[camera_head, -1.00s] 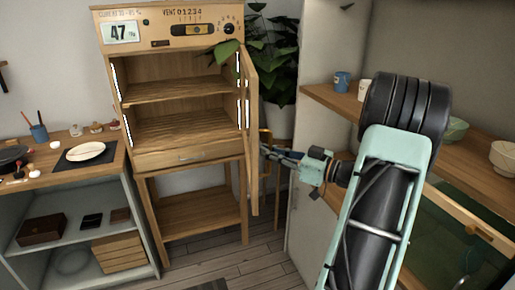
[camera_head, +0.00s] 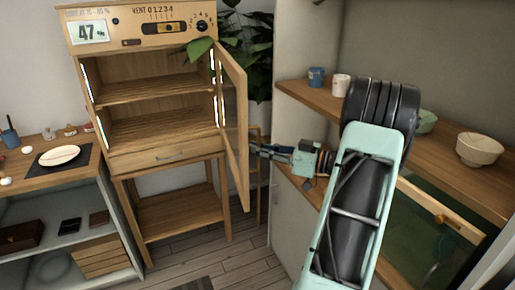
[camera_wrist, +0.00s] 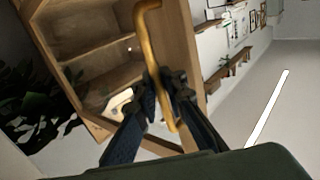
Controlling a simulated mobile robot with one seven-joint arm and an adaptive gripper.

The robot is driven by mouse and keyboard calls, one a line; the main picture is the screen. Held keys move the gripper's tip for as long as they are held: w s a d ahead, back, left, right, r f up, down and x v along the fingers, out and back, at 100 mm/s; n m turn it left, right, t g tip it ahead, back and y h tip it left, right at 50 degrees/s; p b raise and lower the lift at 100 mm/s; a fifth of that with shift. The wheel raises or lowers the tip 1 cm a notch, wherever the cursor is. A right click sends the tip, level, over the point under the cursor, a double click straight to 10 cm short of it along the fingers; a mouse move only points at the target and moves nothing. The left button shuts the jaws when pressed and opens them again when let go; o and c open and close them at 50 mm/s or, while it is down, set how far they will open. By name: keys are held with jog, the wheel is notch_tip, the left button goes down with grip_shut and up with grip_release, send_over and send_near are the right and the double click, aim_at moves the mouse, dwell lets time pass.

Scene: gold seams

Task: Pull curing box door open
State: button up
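The curing box (camera_head: 140,148) is a wooden cabinet with two open shelf spaces and a drawer below. Its door (camera_head: 243,130) stands wide open on the right side, swung out towards me. In the wrist view the brass bar handle (camera_wrist: 148,40) runs between the fingers of my gripper (camera_wrist: 164,80), which look closed around it. In the head view my gripper (camera_head: 256,149) is at the outer face of the door, near its free edge; the handle is hard to make out there.
A leafy plant (camera_head: 250,60) stands behind the door. A shelf unit with cups (camera_head: 341,85) and bowls (camera_head: 480,149) is close on the right, beside my arm. A workbench (camera_head: 80,180) stands left. The floor (camera_head: 200,265) before the box is clear.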

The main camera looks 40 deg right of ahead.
jog(key=shift+o, duration=0.4)
jog(key=shift+s, duration=0.1)
jog(key=v, duration=0.7)
jog(key=shift+s+d, duration=0.15)
jog(key=shift+s, duration=0.1)
